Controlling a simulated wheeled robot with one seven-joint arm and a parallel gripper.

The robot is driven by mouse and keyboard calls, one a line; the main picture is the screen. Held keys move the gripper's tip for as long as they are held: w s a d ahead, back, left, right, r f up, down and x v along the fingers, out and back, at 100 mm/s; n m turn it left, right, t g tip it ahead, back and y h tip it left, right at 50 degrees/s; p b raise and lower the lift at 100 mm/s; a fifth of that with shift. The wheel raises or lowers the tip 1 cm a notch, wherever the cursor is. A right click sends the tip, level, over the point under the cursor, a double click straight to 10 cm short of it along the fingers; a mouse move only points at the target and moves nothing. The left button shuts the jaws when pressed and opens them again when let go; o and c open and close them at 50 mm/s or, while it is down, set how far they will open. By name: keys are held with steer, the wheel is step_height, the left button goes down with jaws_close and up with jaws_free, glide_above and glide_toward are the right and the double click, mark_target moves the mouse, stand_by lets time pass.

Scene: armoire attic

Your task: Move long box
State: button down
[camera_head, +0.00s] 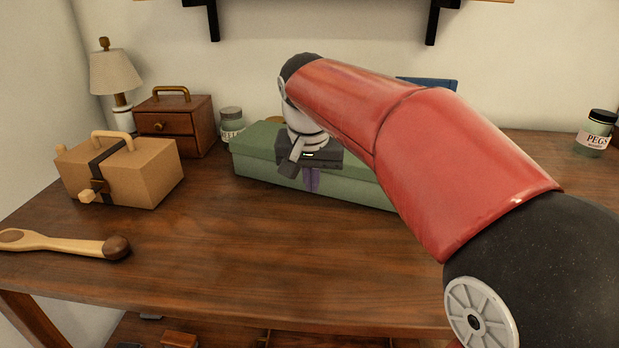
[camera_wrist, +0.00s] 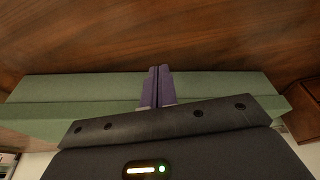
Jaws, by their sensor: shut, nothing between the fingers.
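The long box (camera_head: 262,150) is a low green box lying on the wooden table. It also shows in the wrist view (camera_wrist: 80,90), stretching across the picture. My gripper (camera_head: 312,181) is at the box's near side, and its purple fingers point down in front of the green face. In the wrist view my gripper (camera_wrist: 157,70) has its two fingers together with nothing between them, over the box's long edge. I cannot tell whether the fingers touch the box. My arm hides the box's right part in the head view.
A tan box with a handle (camera_head: 140,178), a small drawer chest (camera_head: 180,125), a lamp (camera_head: 117,75) and a jar (camera_head: 231,122) stand on the left. A wooden spoon (camera_head: 60,242) lies front left. A pegs jar (camera_head: 594,135) stands far right. The table's front middle (camera_head: 250,260) is clear.

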steer(key=p+v, duration=0.1)
steer(key=v, duration=0.9)
steer(key=shift+s, duration=0.2)
